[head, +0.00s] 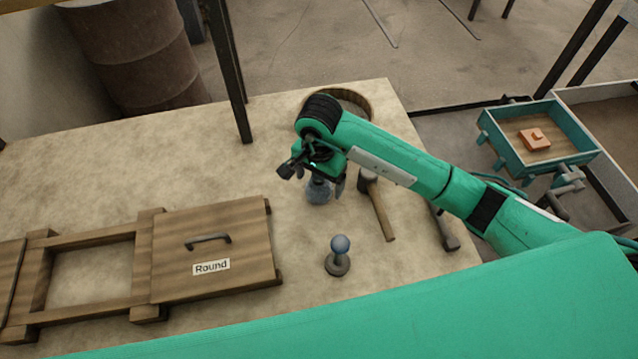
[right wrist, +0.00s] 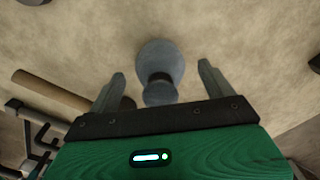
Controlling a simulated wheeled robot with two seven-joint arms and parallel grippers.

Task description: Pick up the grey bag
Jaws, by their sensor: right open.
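The grey bag (head: 319,192), a small blue-grey sack-like shape, stands on the pale table under my right gripper (head: 318,180) in the head view. The gripper and arm partly cover it. In the right wrist view, the grey bag (right wrist: 160,58) has a rounded body, a dark band at its neck and a small bulge nearer the palm. My right gripper (right wrist: 162,72) is open, with one finger on each side of the bag and visible gaps between. My left gripper is not in view.
A blue-knobbed object (head: 340,257) stands nearer me. Two hammer-like tools (head: 381,212) (head: 444,230) lie to the right. A wooden frame with a lid labelled Round (head: 212,240) lies left. A round wooden rim (head: 350,97) lies behind my arm. A teal crate (head: 497,150) is off to the right.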

